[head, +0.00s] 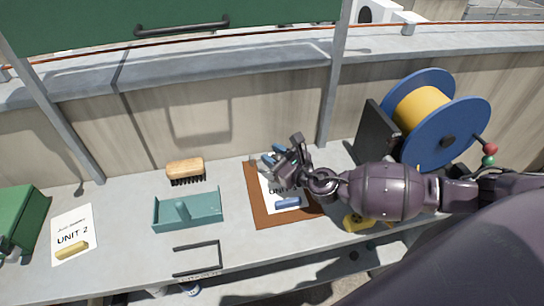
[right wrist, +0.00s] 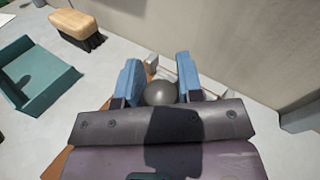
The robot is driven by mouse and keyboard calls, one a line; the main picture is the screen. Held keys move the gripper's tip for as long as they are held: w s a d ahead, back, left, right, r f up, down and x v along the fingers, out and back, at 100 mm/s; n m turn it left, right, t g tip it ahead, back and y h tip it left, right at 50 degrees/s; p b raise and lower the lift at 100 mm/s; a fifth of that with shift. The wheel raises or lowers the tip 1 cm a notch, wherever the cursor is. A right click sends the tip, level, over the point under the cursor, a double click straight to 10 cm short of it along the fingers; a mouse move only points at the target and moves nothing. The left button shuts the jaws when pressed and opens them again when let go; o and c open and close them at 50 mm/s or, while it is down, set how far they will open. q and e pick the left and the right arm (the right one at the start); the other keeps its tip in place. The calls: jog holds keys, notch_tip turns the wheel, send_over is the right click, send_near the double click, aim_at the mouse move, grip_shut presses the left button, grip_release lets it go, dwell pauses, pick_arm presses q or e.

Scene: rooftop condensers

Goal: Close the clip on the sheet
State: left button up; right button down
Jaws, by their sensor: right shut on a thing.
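A white sheet (head: 268,201) marked "UNIT" lies on a brown clipboard (head: 257,216) on the bench. A blue bar (head: 288,203) lies across the sheet's lower part. My right gripper (head: 273,155) is over the clipboard's top end and covers part of the sheet. In the right wrist view, its blue fingers (right wrist: 159,80) are closed around a dark grey round knob (right wrist: 160,93), which I take for part of the clip. Pale metal pieces show just beyond the fingertips. Whether the clip presses on the sheet is hidden. My left gripper is out of view.
A teal tray (head: 208,212) and a wooden brush (head: 185,169) stand left of the clipboard. Further left are a "UNIT 2" sheet (head: 72,222) with a yellow bar and a green box (head: 22,215). A blue cable reel (head: 462,118) stands at right. A wall runs behind the bench.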

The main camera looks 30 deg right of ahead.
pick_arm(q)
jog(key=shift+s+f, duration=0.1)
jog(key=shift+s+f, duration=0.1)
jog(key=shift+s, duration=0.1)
pick_arm(e)
jog(key=c, duration=0.8)
grip_release()
jog(key=shift+s, duration=0.15)
jog(key=v, duration=1)
jog(key=shift+s+d, duration=0.1)
jog(key=shift+s, duration=0.15)
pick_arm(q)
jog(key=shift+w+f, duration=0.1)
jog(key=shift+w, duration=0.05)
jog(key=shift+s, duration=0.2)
pick_arm(e)
jog(key=shift+s, duration=0.1)
